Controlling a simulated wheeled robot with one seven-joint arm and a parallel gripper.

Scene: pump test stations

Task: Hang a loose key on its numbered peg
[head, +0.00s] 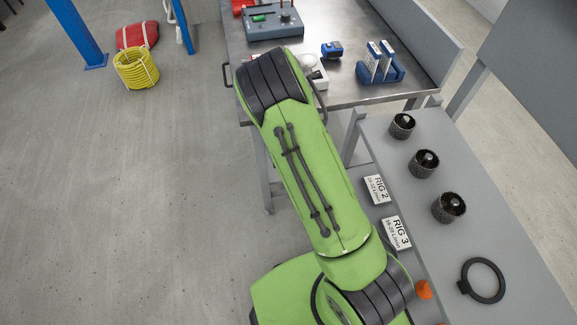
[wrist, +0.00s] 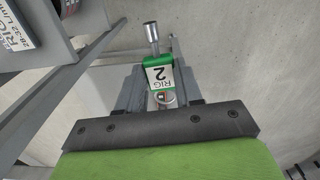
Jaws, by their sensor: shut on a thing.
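A loose key with a green-edged white tag (wrist: 159,76) marked RIG 2 shows in the wrist view. My gripper (wrist: 158,88) is shut on it, with one grey jaw on each side. A metal cylinder (wrist: 152,34) sticks out beyond the tag, and a small metal ring (wrist: 165,99) shows on the near side. In the head view my gripper and the key are hidden behind my green arm. I cannot make out a numbered peg in either view.
A grey bench (head: 390,137) at right carries several dark round fittings, a black ring (head: 482,281) and plates marked RIG 2 (head: 377,189) and RIG 3 (head: 397,232). A metal table (head: 345,92) stands behind.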

